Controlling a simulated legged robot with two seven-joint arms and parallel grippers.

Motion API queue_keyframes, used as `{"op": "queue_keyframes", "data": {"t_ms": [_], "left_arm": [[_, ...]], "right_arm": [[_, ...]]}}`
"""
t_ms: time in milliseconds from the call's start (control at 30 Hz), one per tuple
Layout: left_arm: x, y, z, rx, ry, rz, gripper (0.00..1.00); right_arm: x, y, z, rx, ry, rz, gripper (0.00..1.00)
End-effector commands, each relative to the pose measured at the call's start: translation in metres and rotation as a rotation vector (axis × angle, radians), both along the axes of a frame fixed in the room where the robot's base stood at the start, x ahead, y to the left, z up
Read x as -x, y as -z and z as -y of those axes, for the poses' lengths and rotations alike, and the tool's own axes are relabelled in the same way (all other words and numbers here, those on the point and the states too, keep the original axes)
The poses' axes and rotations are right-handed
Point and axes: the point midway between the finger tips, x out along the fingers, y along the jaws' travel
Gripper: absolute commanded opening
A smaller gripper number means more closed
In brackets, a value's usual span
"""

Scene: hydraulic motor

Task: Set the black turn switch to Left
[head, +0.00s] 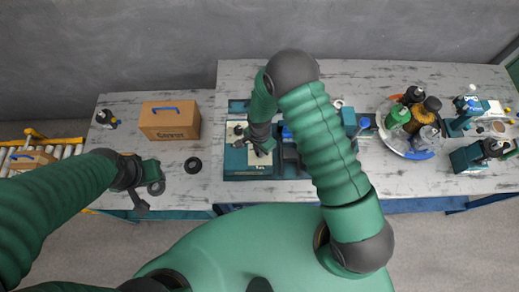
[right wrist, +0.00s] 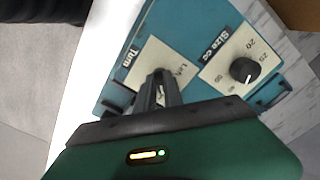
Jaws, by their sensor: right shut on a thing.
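The black turn switch (right wrist: 158,74) is mostly hidden between the fingertips of my right gripper (right wrist: 160,88) in the right wrist view. It sits on a cream plate (right wrist: 143,78) marked "Turn" on a teal control panel. Part of a label shows to the right of the fingers. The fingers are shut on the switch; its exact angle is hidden. In the head view my right gripper (head: 262,146) is over the panel (head: 250,173).
A black "Size cc" dial (right wrist: 243,70) is beside the turn plate. On the left table are a cardboard box (head: 170,120) and a black ring (head: 193,165). A round tray (head: 396,142) with bottles stands right of the panel, with teal machines (head: 470,157) beyond.

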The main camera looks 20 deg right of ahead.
Motion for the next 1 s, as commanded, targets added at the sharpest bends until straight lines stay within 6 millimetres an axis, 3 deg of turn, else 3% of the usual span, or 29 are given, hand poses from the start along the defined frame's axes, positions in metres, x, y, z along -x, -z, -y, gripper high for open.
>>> {"op": "queue_keyframes", "data": {"t_ms": [267, 1000], "left_arm": [[0.0, 0.009, 0.0, 0.0, 0.0, 0.0, 0.36], [0.0, 0.034, 0.0, 0.0, 0.0, 0.0, 0.36]], "right_arm": [[-0.005, -0.001, 0.001, 0.0, -0.144, 0.013, 0.0], [-0.008, -0.002, 0.001, 0.004, -0.833, 0.016, 0.0]]}}
